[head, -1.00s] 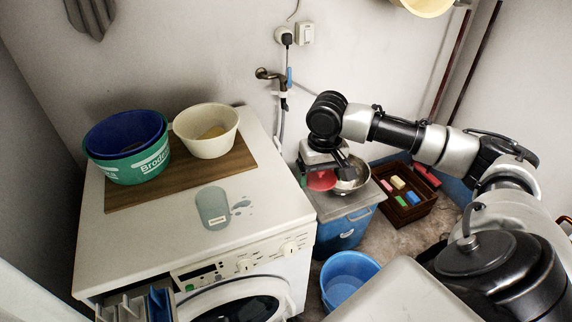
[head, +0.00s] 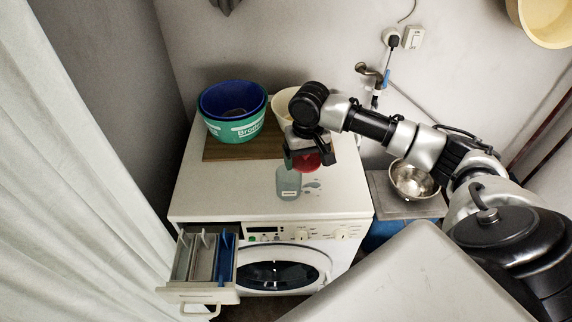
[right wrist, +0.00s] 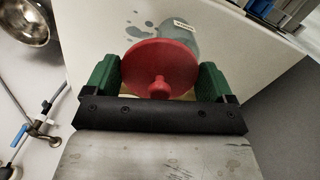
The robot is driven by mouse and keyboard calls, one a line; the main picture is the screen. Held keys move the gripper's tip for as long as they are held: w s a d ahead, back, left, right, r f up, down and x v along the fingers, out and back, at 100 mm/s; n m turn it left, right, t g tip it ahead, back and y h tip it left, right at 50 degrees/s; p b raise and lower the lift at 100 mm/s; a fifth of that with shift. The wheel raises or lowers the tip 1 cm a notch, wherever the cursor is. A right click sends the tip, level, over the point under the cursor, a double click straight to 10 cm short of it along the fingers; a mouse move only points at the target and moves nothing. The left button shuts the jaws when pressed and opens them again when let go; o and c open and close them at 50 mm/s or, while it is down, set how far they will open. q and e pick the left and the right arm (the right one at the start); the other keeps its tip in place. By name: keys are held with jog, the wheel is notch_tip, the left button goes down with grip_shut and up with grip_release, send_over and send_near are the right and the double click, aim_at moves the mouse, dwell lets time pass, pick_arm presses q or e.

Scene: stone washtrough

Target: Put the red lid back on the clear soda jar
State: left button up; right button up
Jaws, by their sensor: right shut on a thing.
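The clear soda jar (head: 288,184) is greyish and see-through with a small white label. It sits on top of the white washing machine (head: 235,197), and its upper part is partly hidden by my right gripper in the head view. My right gripper (head: 308,160) is shut on the red lid (head: 312,161) and holds it over the machine top, close to the jar's upper right. In the right wrist view the round red lid (right wrist: 160,68) with its knob sits between the green finger pads, and the jar (right wrist: 178,38) shows partly behind it. My left gripper is not in view.
Nested blue and green tubs (head: 232,128) and a cream bowl (head: 286,106) stand on a wooden board (head: 222,150) behind the jar. The detergent drawer (head: 200,290) is pulled open at the front. A metal bowl (head: 413,180) stands to the right. Small wet spots lie beside the jar.

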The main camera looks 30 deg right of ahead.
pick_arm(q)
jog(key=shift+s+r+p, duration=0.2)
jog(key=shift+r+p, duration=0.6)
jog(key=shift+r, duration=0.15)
pick_arm(e)
jog(key=w+a+f, duration=0.2)
jog(key=w+f, duration=0.2)
jog(key=f, duration=0.2)
jog(key=shift+f, duration=0.35)
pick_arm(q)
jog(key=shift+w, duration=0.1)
pick_arm(e)
jog(key=shift+s+a+f, duration=0.1)
jog(key=shift+s+f, duration=0.05)
jog(key=shift+f, duration=0.45)
jog(key=o, duration=0.7)
jog(key=shift+f, duration=0.1)
pick_arm(q)
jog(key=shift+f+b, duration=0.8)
jog(key=shift+b, duration=0.05)
pick_arm(e)
jog(key=r, duration=1.3)
jog(key=shift+w+r, duration=0.2)
jog(key=shift+r, duration=0.05)
